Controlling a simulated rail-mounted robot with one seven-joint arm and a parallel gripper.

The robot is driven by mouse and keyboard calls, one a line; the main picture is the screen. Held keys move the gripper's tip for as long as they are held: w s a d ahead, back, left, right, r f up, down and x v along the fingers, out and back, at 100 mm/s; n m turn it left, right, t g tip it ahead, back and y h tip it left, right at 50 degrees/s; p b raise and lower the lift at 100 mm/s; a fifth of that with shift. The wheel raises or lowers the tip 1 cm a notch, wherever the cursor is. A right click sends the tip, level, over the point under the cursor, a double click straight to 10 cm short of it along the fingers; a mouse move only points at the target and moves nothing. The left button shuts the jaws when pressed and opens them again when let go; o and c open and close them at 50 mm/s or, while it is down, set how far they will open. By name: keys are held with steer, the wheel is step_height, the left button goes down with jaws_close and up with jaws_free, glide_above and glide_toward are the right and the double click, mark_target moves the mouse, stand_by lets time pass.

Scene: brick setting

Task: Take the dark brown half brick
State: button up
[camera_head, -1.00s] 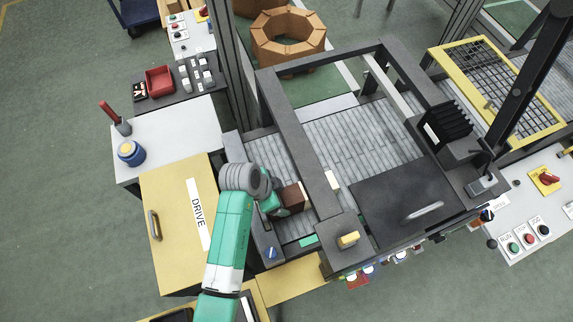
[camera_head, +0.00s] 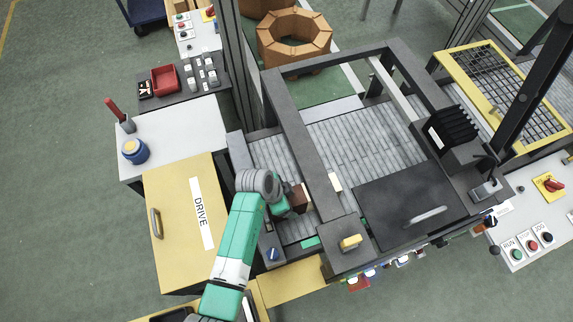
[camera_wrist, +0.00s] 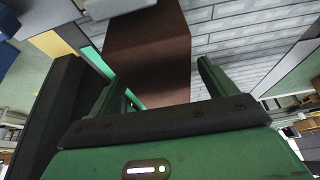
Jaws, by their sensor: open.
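The dark brown half brick (camera_head: 301,195) sits on the grey slatted bed on the left side of the machine frame, just right of my gripper. In the wrist view the brick (camera_wrist: 150,50) fills the upper middle, with a lighter brown top face and a darker near face. My green gripper (camera_wrist: 160,76) is open, with one finger on each side of the brick in the picture. I cannot tell whether the fingers touch it. In the head view my gripper (camera_head: 284,207) is partly hidden by my wrist.
A dark frame beam (camera_head: 303,135) runs close to the right of the brick. A yellow DRIVE cabinet (camera_head: 178,235) stands left, and a dark lidded plate (camera_head: 400,208) lies right. The slatted bed (camera_head: 268,158) beyond the brick is clear.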

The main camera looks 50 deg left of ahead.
steer(key=shift+f, duration=0.15)
jaws_close()
step_height(320, 180, up, 11)
steer(key=shift+f, duration=0.2)
stand_by(0.6)
